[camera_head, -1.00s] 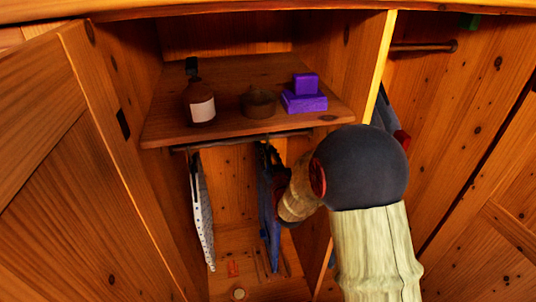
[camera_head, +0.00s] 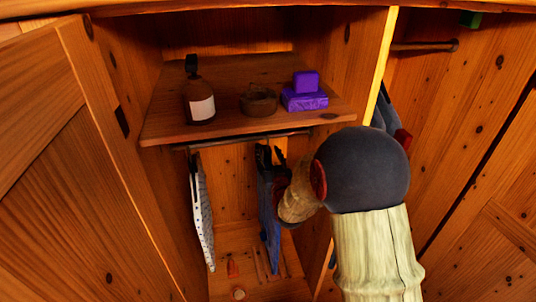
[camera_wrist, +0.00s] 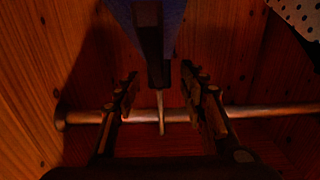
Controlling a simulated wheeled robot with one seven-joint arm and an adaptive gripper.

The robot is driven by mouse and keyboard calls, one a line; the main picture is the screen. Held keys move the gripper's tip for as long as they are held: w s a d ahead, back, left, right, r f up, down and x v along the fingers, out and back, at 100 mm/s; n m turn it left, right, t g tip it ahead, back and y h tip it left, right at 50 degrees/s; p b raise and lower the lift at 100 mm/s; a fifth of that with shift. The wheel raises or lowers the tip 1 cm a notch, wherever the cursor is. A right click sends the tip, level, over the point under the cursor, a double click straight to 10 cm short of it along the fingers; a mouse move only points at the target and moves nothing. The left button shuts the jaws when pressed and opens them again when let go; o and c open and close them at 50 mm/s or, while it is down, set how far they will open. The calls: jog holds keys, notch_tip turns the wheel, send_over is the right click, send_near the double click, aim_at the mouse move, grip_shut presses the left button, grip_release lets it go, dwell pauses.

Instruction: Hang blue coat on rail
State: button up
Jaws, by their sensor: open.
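The blue coat (camera_head: 267,228) hangs upright inside the wardrobe below the shelf, and its upper part shows in the wrist view (camera_wrist: 172,22). A pale hanger hook (camera_wrist: 160,112) rises from the coat's dark top and meets the rail (camera_wrist: 262,111); whether it is fully hooked over cannot be told. The rail also shows under the shelf in the head view (camera_head: 225,140). My gripper (camera_wrist: 160,76) is open, with one finger on each side of the hanger and a gap to each. In the head view, my arm partly hides the gripper and the coat's right side.
A white dotted garment (camera_head: 202,215) hangs left of the coat. The shelf (camera_head: 165,128) above holds a brown bottle (camera_head: 200,100), a round bowl (camera_head: 258,100) and purple boxes (camera_head: 304,99). A divider (camera_head: 360,75) stands to the right, with a second rail (camera_head: 425,46) beyond it.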

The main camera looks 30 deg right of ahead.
jog(key=shift+s+f, duration=0.1)
jog(key=v, duration=1.2)
jog(key=f+g, duration=0.1)
jog(key=f, duration=0.2)
jog(key=s+f+g, duration=0.1)
jog(key=f+g, duration=0.1)
jog(key=f, duration=0.1)
jog(key=s+f+g+y, duration=0.1)
jog(key=f, duration=0.2)
jog(key=shift+a+f, duration=0.25)
jog(key=shift+f, duration=0.05)
jog(key=s+a+f+g, duration=0.1)
jog(key=s+f, duration=0.1)
jog(key=s+f+g+y+b, duration=0.1)
jog(key=s+f+g, duration=0.1)
jog(key=s+a+f+g, duration=0.1)
jog(key=s+f+g, duration=0.1)
jog(key=shift+s+a+f+y+b, duration=0.1)
jog(key=shift+s+a+y+b, duration=0.2)
jog(key=shift+y+b, duration=0.1)
jog(key=s+a+r+n+g+y+b, duration=0.2)
jog(key=s+a+n+b, duration=0.1)
jog(key=s+a+b, duration=0.9)
jog(key=s+b, duration=0.3)
jog(key=b, duration=0.2)
jog(key=shift+s+a+r+g, duration=0.2)
jog(key=shift+s+r+g, duration=0.1)
jog(key=shift+r, duration=0.1)
